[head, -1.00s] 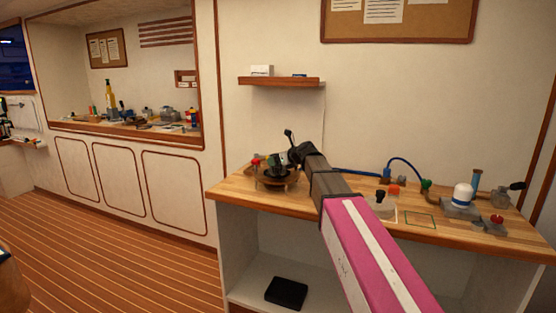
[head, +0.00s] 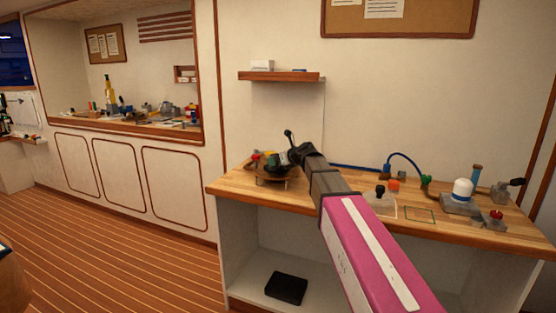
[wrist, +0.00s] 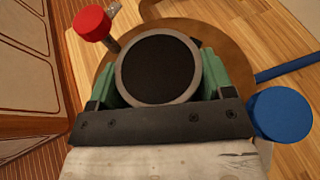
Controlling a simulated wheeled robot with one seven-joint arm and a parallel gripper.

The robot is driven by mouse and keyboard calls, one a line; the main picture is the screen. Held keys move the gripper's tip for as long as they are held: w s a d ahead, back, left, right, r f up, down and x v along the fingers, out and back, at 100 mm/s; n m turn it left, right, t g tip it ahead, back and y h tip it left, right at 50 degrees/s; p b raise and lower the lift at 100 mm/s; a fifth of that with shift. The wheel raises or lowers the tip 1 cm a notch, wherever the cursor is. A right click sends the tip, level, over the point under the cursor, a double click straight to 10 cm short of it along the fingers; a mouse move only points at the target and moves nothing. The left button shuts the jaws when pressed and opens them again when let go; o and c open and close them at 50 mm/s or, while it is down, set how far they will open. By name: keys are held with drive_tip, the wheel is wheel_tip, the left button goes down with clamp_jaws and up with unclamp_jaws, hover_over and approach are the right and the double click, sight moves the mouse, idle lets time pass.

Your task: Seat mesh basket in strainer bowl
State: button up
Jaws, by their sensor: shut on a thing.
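The mesh basket (wrist: 158,68) shows in the wrist view as a dark round face inside a grey rim. My gripper (head: 274,160) is shut on it, with one green finger on each side. Behind it in the wrist view lies a wide brown round shape, the strainer bowl (wrist: 232,58). In the head view the bowl (head: 276,180) stands at the left end of the workbench, beneath my gripper. The basket lines up over the bowl's middle in the wrist view. Its underside is hidden, so I cannot tell whether it touches the bowl.
A red knob (wrist: 92,23) and a blue round cap (wrist: 281,114) stand close beside the bowl. A blue hose (head: 355,168) runs along the wooden workbench (head: 300,203) to the right. Several fittings and a green outlined square (head: 419,215) occupy the bench's right part.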

drive_tip(key=shift+f, duration=0.45)
drive_tip(key=o, duration=0.9)
drive_tip(key=shift+f, duration=0.1)
drive_tip(key=shift+o, duration=0.4)
drive_tip(key=v, duration=1.1)
